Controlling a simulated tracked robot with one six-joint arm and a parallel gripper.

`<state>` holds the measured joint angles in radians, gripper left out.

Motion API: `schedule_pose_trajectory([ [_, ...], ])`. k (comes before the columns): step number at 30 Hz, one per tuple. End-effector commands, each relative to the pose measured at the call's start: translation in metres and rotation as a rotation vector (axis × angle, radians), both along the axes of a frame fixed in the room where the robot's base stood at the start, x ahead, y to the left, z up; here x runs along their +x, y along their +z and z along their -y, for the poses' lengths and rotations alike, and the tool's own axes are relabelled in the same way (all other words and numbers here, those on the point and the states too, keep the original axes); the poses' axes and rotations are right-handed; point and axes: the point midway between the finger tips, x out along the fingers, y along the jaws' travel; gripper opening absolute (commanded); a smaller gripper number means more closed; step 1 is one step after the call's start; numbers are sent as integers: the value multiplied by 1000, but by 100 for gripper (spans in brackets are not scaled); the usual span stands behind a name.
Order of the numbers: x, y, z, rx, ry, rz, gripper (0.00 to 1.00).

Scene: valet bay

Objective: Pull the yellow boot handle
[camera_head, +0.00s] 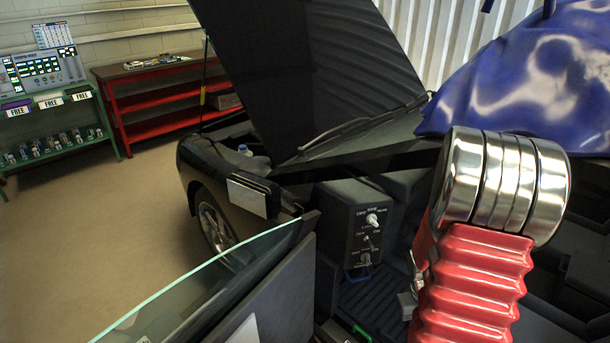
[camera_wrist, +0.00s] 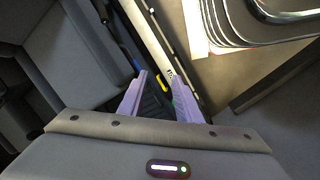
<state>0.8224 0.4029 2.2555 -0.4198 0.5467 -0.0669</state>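A small yellow handle (camera_wrist: 160,82) shows between and beyond my fingertips in the wrist view, low in the car's footwell. My gripper (camera_wrist: 159,75) has its two purple fingers apart, with the dark floor visible between them. The yellow handle looks apart from both fingers, but its exact distance cannot be told. In the head view my gripper is hidden behind my red and chrome arm, and I cannot make out the yellow handle there.
The car's open door (camera_head: 270,290) stands at the lower middle, beside a control panel (camera_head: 365,225). A blue pull (camera_head: 360,271) and a green one (camera_head: 362,333) sit below. The bonnet (camera_head: 310,70) is raised. A blue cover (camera_head: 530,75) lies at right. Open floor is left.

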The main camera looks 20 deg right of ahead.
Motion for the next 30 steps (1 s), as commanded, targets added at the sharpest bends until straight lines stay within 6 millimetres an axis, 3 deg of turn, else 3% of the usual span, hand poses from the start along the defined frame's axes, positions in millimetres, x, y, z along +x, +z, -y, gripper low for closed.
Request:
schedule_pose_trajectory([
  [3, 11, 28, -20, -9, -11, 17, 31],
  [12, 31, 89, -76, -8, -25, 71, 31],
  [30, 46, 186, -199, 30, 54, 247, 31],
])
